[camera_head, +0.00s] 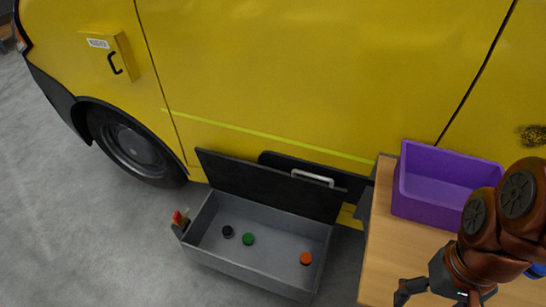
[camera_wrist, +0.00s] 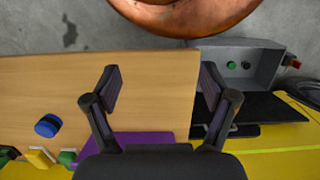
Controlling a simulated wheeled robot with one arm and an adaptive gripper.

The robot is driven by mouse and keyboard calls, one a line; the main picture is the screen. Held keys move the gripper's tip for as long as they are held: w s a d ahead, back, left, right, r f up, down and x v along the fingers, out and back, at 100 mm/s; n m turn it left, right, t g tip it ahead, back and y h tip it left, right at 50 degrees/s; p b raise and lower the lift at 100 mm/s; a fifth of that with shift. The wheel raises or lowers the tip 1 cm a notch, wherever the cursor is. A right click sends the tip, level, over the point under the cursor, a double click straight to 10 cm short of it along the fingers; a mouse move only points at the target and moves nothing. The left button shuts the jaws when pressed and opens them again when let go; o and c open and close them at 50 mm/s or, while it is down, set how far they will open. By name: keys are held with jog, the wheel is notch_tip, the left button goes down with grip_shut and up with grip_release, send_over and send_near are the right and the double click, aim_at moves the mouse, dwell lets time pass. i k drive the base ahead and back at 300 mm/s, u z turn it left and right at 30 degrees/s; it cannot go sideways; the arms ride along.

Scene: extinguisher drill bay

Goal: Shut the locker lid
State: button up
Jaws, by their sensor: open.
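The grey locker (camera_head: 261,267) stands on the floor beside the yellow van, with a black, a green and an orange round piece inside. My gripper (camera_head: 438,293) is at the lower right, over the wooden table and apart from the locker. In the wrist view my gripper (camera_wrist: 161,88) is open and empty.
The wooden table (camera_head: 395,262) stands right of the locker and bears a purple bin (camera_head: 440,190). A blue round piece (camera_wrist: 47,125) lies on the table. A yellow box (camera_head: 110,57) with a black handle is on the van's side. The floor left of the locker is clear.

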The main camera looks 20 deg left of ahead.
aim_at(290, 193)
jog(key=u, duration=0.55)
jog(key=k, duration=1.3)
jog(key=u, duration=1.05)
jog(key=i, duration=1.2)
jog(key=z, duration=0.75)
jog(key=i, duration=0.3)
jog(key=z, duration=0.3)
